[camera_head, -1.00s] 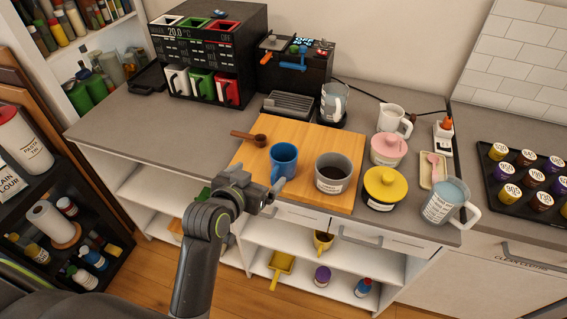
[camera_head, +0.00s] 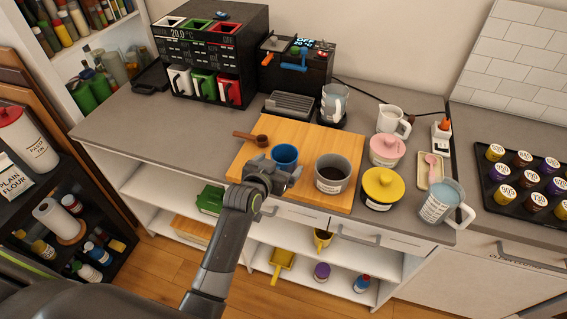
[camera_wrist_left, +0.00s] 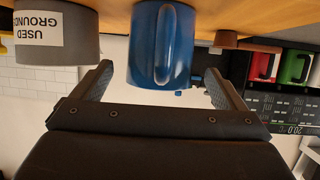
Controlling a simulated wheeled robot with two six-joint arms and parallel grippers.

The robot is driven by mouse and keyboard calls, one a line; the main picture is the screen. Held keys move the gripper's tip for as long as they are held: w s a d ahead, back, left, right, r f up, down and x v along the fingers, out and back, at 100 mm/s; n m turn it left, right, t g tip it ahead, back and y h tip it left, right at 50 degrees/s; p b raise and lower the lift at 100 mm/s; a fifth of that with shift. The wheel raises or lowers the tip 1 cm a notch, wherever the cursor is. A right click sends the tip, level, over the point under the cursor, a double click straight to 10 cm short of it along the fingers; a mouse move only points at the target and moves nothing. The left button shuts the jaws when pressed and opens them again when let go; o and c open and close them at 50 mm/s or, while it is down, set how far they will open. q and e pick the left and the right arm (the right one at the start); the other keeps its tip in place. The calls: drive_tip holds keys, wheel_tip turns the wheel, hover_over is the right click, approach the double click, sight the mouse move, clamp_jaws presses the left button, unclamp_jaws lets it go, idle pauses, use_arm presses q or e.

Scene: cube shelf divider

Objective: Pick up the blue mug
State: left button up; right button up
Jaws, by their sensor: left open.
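The blue mug (camera_head: 285,156) stands on the wooden board (camera_head: 330,141) at the counter's front. My left gripper (camera_head: 275,171) is in front of it in the head view and hides its lower part. In the left wrist view, which looks upside down, the blue mug (camera_wrist_left: 161,48) lies between the two spread fingers of my left gripper (camera_wrist_left: 160,85), with its handle facing the camera. Gaps show between the mug and both fingers. The gripper is open and holds nothing. My right gripper is not in view.
A grey "used ground" container (camera_head: 333,173) stands right of the mug, close to the gripper. A wooden scoop (camera_head: 251,138) lies on the board behind left. The left counter (camera_head: 130,130) is clear.

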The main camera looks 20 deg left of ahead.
use_arm(q)
drive_tip(key=shift+x, duration=1.15)
drive_tip(key=shift+r, duration=0.1)
drive_tip(key=c, duration=1.2)
